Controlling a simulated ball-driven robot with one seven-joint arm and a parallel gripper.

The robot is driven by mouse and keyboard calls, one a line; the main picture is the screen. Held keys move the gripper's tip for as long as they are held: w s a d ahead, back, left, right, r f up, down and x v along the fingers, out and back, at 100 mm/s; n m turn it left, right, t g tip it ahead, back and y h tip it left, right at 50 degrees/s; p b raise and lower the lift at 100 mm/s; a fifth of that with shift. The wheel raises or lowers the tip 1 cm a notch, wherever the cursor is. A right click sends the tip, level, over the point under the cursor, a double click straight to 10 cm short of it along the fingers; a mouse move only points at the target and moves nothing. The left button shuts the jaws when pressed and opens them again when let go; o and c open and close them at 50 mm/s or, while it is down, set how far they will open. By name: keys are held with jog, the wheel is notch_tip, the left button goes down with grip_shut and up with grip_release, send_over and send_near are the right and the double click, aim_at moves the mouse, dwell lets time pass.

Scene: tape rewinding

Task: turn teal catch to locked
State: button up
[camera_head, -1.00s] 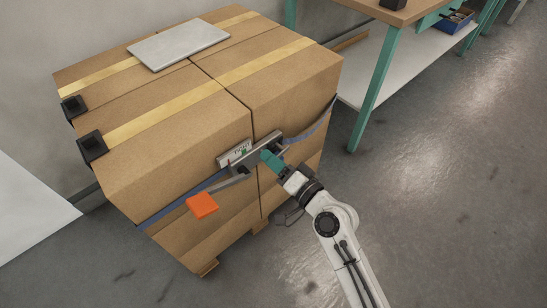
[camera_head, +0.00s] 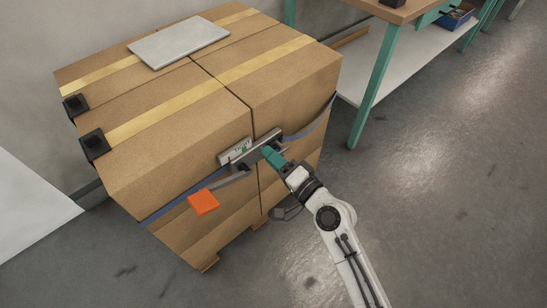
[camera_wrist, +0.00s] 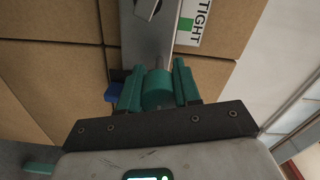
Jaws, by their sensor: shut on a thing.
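The teal catch (camera_wrist: 157,92) is a short round knob on the grey metal ratchet body (camera_head: 252,155). In the wrist view it sits between the teal fingers of my gripper (camera_wrist: 158,80), which is shut on it. In the head view my gripper (camera_head: 271,153) reaches the right part of the ratchet, and its fingers hide the catch there. A white label reading TIGHT (camera_wrist: 199,22), with a green patch, is beside the ratchet. The catch's locked mark cannot be made out.
The ratchet sits on a blue strap (camera_head: 165,210) around stacked cardboard boxes (camera_head: 190,140) on a pallet. An orange handle grip (camera_head: 203,202) juts out at lower left. A teal-legged workbench (camera_head: 377,75) stands at upper right. The floor to the right is clear.

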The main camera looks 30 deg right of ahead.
jog(key=o, duration=0.7)
jog(key=shift+w+d+r, duration=0.1)
jog(key=shift+d+r, duration=0.05)
jog(key=shift+d, duration=0.1)
jog(key=shift+o, duration=0.3)
jog(key=shift+a, duration=0.1)
jog(key=b+v, duration=0.1)
jog(key=v, duration=1)
